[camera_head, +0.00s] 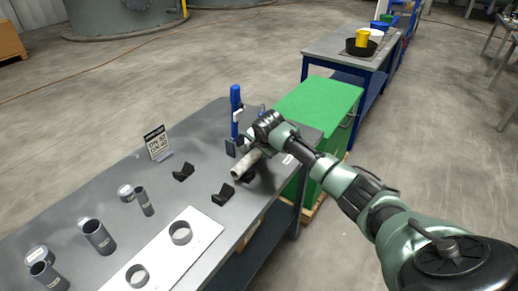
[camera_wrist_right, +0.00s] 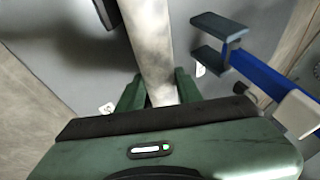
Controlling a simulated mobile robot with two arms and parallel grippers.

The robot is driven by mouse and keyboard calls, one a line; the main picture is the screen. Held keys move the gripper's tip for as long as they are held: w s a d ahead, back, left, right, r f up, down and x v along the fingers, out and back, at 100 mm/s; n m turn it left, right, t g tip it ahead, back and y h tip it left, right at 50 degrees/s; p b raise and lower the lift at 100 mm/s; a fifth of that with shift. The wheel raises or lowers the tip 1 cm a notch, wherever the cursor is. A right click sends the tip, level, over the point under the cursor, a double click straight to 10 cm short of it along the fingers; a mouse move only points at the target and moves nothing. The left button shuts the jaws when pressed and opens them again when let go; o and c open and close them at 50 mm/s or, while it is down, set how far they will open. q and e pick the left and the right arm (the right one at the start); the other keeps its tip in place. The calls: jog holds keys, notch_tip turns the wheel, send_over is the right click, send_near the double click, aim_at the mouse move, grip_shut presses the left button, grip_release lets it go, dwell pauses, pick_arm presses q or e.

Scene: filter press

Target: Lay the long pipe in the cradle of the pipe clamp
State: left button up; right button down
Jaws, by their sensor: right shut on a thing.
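The long pipe (camera_head: 246,163) is pale grey. My right gripper (camera_head: 257,148) is shut on it above the table's right end. In the right wrist view, the pipe (camera_wrist_right: 150,45) runs up from between the green fingers (camera_wrist_right: 160,94). A blue upright clamp (camera_head: 235,112) stands just left of the gripper; its blue bar and grey jaws (camera_wrist_right: 222,25) show right of the pipe in the wrist view. Two black V-shaped blocks (camera_head: 183,173) (camera_head: 223,194) lie on the table left of the pipe. Whether the pipe touches anything is unclear. My left gripper is out of view.
The grey table (camera_head: 110,180) also holds a small sign (camera_head: 157,143), several short dark pipes (camera_head: 98,237) and rings, and a white board (camera_head: 203,230). A green-topped cabinet (camera_head: 318,103) stands behind the gripper. A further bench (camera_head: 340,44) holds coloured containers.

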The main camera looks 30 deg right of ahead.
jog(key=shift+f, duration=0.1)
jog(key=c, duration=0.9)
grip_release()
jog(key=shift+b+v, duration=0.35)
jog(key=shift+v, duration=3.55)
